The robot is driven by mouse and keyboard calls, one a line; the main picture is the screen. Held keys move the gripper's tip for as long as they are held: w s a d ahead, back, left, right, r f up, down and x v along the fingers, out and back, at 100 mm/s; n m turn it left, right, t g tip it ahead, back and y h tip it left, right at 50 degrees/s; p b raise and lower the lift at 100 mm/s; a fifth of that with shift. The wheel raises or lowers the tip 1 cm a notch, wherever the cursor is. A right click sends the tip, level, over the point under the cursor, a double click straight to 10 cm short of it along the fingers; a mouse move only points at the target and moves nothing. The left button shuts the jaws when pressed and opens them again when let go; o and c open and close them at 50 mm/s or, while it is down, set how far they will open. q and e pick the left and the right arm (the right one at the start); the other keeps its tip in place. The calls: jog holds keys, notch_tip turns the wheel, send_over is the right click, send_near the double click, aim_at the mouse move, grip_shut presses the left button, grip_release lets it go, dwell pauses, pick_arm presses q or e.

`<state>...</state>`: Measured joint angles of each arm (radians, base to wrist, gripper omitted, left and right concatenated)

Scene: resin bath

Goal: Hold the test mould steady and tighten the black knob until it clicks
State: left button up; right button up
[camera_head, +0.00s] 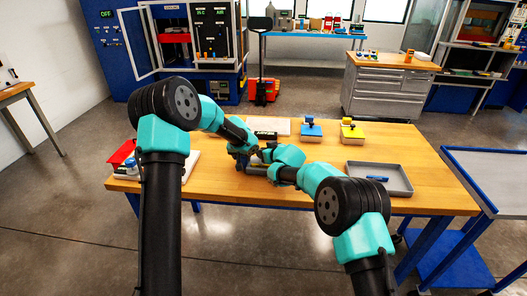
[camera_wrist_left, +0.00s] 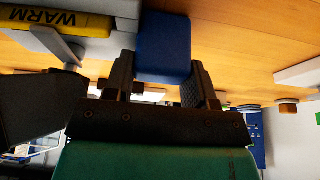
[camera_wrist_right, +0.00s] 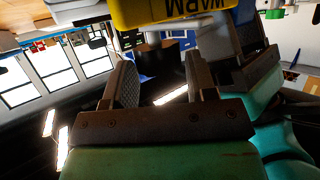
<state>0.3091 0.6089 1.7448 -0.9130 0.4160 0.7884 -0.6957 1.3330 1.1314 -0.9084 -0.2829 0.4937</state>
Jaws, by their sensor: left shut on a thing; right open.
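In the left wrist view a blue block (camera_wrist_left: 163,45) sits between the fingers of my left gripper (camera_wrist_left: 162,82), which is shut on it. I take it to be part of the test mould; its outline is mostly hidden in the head view, where my left gripper (camera_head: 243,150) is over the middle of the table. A yellow part marked WARM (camera_wrist_left: 60,20) is beside it, and also shows above my right gripper (camera_wrist_right: 175,14). My right gripper (camera_wrist_right: 162,82) is open, with nothing seen between its fingers. I cannot make out the black knob clearly.
Behind the grippers stand a blue-topped piece (camera_head: 311,130) and a yellow-topped piece (camera_head: 351,131) on white bases. A grey tray (camera_head: 400,188) with a blue item lies at the right. A red object (camera_head: 122,154) is at the left end. Bare wood (camera_head: 320,150) shows between.

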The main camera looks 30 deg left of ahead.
jog(key=shift+x, duration=0.9)
jog(key=shift+c, duration=0.3)
jog(key=c, duration=0.6)
